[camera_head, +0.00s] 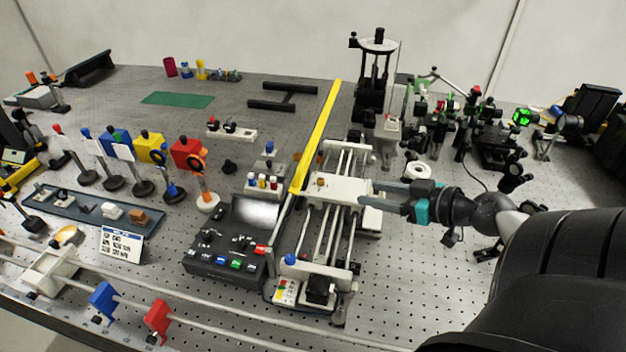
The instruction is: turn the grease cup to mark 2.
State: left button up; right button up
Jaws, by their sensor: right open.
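My right gripper (370,194) comes in from the right, with long grey fingers and teal parts at their base. Its fingers are apart and their tips lie at the right side of a white carriage (343,189) on a rail stage. A small brass-coloured piece (320,182) stands on top of the carriage, left of the fingertips; it may be the grease cup, but it is too small to be sure. No mark numbers can be read. I cannot tell whether the fingertips touch the carriage. My left gripper is not in view.
The rail stage has a blue knob (290,259) at its near end. A dark control box (225,262) stands left of it, and a yellow strip (322,135) runs behind. Optics on posts crowd the back right. Perforated bench (410,280) is free at the front right.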

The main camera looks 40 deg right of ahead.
aim_at(320, 179)
jog(key=shift+w+d+r, duration=0.15)
jog(key=shift+w+d, duration=0.2)
jog(key=shift+w, duration=0.05)
jog(key=p+x, duration=0.1)
jog(key=x, duration=1.3)
jog(key=shift+w+a, duration=0.2)
jog(key=shift+w, duration=0.1)
grip_shut()
